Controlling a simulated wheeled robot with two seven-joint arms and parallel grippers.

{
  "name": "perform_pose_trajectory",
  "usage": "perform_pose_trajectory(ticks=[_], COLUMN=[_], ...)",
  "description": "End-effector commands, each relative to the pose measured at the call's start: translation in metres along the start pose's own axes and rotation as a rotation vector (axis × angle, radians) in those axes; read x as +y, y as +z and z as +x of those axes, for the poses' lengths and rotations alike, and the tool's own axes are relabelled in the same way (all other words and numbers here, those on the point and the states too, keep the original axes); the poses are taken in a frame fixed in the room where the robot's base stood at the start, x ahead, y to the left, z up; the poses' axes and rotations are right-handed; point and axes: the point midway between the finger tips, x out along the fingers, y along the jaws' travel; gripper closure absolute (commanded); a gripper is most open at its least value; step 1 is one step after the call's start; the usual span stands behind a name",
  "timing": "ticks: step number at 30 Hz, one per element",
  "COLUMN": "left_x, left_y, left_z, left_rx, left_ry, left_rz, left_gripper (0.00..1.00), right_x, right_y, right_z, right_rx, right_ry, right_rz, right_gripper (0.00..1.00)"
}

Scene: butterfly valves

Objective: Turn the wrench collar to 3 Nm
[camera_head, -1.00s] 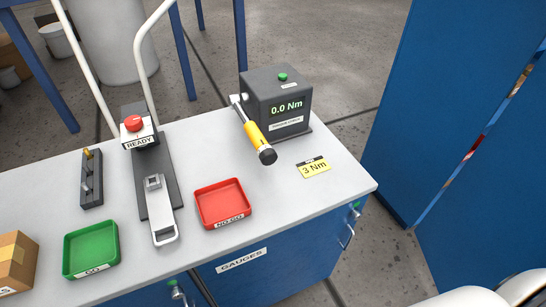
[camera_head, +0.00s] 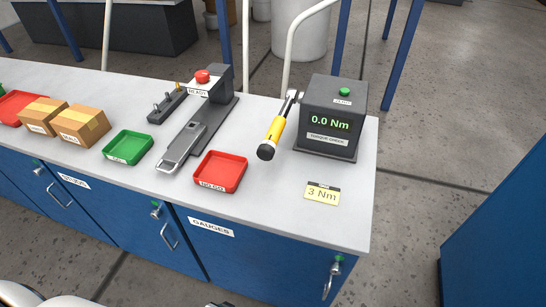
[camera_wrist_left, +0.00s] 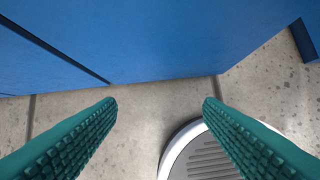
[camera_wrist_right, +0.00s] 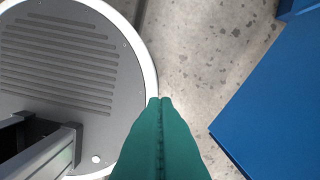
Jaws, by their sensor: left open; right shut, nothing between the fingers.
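In the head view the torque wrench (camera_head: 275,132) has a yellow grip and a black end, and sticks out from the left side of the dark grey torque checker (camera_head: 330,118). The checker's display reads 0.0 Nm. A yellow card (camera_head: 322,193) marked 3 Nm lies on the bench in front of it. Any scale on the wrench collar is too small to read. My left gripper (camera_wrist_left: 160,102) is open and empty, over the floor beside the blue cabinet. My right gripper (camera_wrist_right: 160,100) is shut and empty, over the floor. Neither gripper is near the wrench.
On the bench (camera_head: 275,205) are a red NO-GO tray (camera_head: 236,163), a green GO tray (camera_head: 128,141), a gauge fixture with a red button (camera_head: 202,76) and cardboard boxes (camera_head: 82,124). Blue cabinets (camera_head: 250,255) stand beneath. Another blue cabinet (camera_head: 500,240) stands at the right.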

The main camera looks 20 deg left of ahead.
Motion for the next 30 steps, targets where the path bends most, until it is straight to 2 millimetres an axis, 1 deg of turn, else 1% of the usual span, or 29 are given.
perform_pose_trajectory(ticks=[1,2,3,5,6,8,9,11,12,14,15,17,18,21,24,27,30], left_x=[0.002,0.004,0.006,0.009,0.012,0.016,0.019,0.024,0.026,0.031,0.033,0.035,0.034,0.028,0.022,0.016,0.013], left_y=[0.037,0.057,0.083,0.118,0.14,0.168,0.184,0.205,0.217,0.231,0.242,0.269,0.282,0.309,0.328,0.34,0.347], left_z=[-0.012,-0.021,-0.035,-0.059,-0.076,-0.102,-0.12,-0.146,-0.163,-0.187,-0.203,-0.229,-0.237,-0.258,-0.276,-0.288,-0.292], left_rx=[-0.068,-0.104,-0.152,-0.221,-0.265,-0.329,-0.368,-0.423,-0.458,-0.504,-0.543,-0.67,-0.74,-0.891,-1.01,-1.085,-1.115], left_ry=[0.012,0.019,0.029,0.043,0.053,0.066,0.073,0.084,0.09,0.099,0.102,0.094,0.081,0.037,-0.013,-0.052,-0.07], left_rz=[-0.016,-0.028,-0.043,-0.07,-0.088,-0.115,-0.134,-0.16,-0.178,-0.203,-0.22,-0.256,-0.269,-0.286,-0.289,-0.287,-0.284], left_gripper=[0.39,0.39,0.39,0.39,0.39,0.39,0.39,0.39,0.39,0.39,0.39,0.39,0.39,0.39,0.39,0.39,0.39], right_x=[0.007,0.009,0.011,0.014,0.016,0.018,0.019,0.021,0.021,0.021,0.021,0.021,0.02,0.017,0.013,0.011,0.01], right_y=[0.001,0.001,0.002,0.002,0.002,0.003,0.003,0.003,0.003,0.003,0.003,0.003,0.003,0.002,0.002,0.001,0.001], right_z=[0.005,0.006,0.008,0.01,0.012,0.014,0.015,0.017,0.018,0.019,0.02,0.021,0.021,0.021,0.022,0.022,0.02], right_rx=[-0.002,-0.003,-0.003,-0.004,-0.004,-0.005,-0.005,-0.006,-0.006,-0.006,-0.006,-0.007,-0.007,-0.006,-0.005,-0.005,-0.005], right_ry=[0.008,0.011,0.014,0.017,0.019,0.021,0.023,0.025,0.026,0.026,0.025,0.025,0.024,0.02,0.015,0.012,0.012], right_rz=[0.0,0.0,0.0,-0.001,-0.001,-0.001,-0.001,0.0,0.0,0.0,0.0,0.0,0.0,0.0,0.001,0.002,0.002], right_gripper=[1.0,1.0,1.0,1.0,1.0,1.0,1.0,1.0,1.0,1.0,1.0,1.0,1.0,1.0,1.0,1.0,1.0])
